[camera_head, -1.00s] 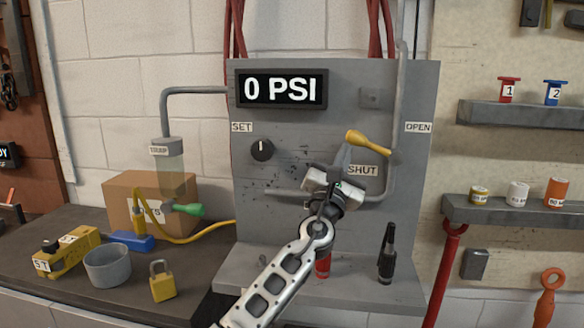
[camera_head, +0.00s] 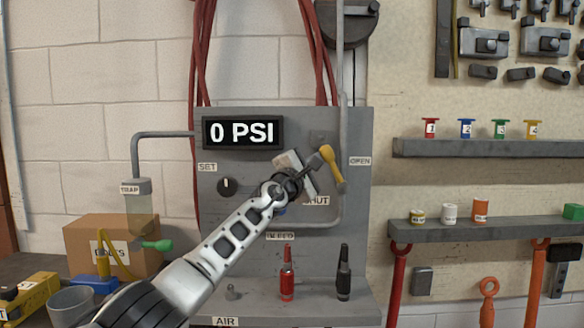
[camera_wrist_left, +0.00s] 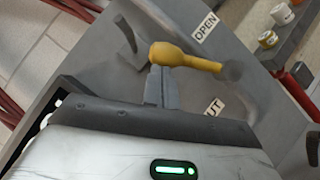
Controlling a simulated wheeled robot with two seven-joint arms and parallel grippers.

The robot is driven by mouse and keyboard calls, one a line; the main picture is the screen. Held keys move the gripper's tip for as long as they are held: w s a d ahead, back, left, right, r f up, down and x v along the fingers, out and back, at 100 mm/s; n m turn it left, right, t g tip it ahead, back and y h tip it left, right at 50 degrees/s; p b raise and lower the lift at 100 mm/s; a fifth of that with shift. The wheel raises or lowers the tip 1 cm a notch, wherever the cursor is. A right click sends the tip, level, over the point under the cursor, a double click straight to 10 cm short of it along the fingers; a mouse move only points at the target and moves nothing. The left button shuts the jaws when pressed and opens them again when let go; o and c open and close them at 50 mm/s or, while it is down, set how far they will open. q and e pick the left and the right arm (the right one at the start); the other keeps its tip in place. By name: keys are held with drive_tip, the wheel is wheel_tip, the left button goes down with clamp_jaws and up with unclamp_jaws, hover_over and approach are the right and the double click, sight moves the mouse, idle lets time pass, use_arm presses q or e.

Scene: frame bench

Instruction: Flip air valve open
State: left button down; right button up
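The yellow air valve handle (camera_head: 331,168) sits on the right side of the grey panel (camera_head: 222,265), its lower end at a dark pivot on the pipe. It leans up and slightly left, between the SHUT label (camera_head: 317,201) and the OPEN label (camera_head: 360,161). My left gripper (camera_head: 314,164) is at its left side. In the left wrist view the fingers (camera_wrist_left: 161,86) are together, with their tips against the yellow handle (camera_wrist_left: 185,57) near its thick end; nothing shows between them. The gripper partly hides the SHUT label. My right gripper is not in view.
The gauge (camera_head: 242,132) reads 0 PSI. A black knob (camera_head: 228,187) is left of my gripper. A red tool (camera_head: 287,272) and a black tool (camera_head: 343,272) stand on the ledge below. A grey pipe (camera_head: 341,125) runs up the panel's right side.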

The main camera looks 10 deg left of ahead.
sight(327, 149)
use_arm(q)
drive_tip(key=shift+w+d+r+b, duration=0.25)
drive_tip(key=shift+d+r+b, duration=0.2)
drive_tip(key=shift+d, duration=0.15)
drive_tip(key=shift+w+d+r+b, duration=0.2)
drive_tip(key=shift+d+r+b, duration=0.2)
drive_tip(key=shift+d, duration=0.2)
drive_tip(key=shift+d+r, duration=0.1)
drive_tip(key=shift+r, duration=0.25)
drive_tip(key=m, duration=0.1)
drive_tip(key=m+g, duration=0.1)
drive_tip(key=d+m, duration=0.1)
drive_tip(key=shift+w+d+r+g+p, duration=0.15)
drive_tip(key=shift+r+g+p, duration=0.1)
drive_tip(key=shift+g+p, duration=0.15)
drive_tip(key=shift+f, duration=0.1)
drive_tip(key=shift+h, duration=0.3)
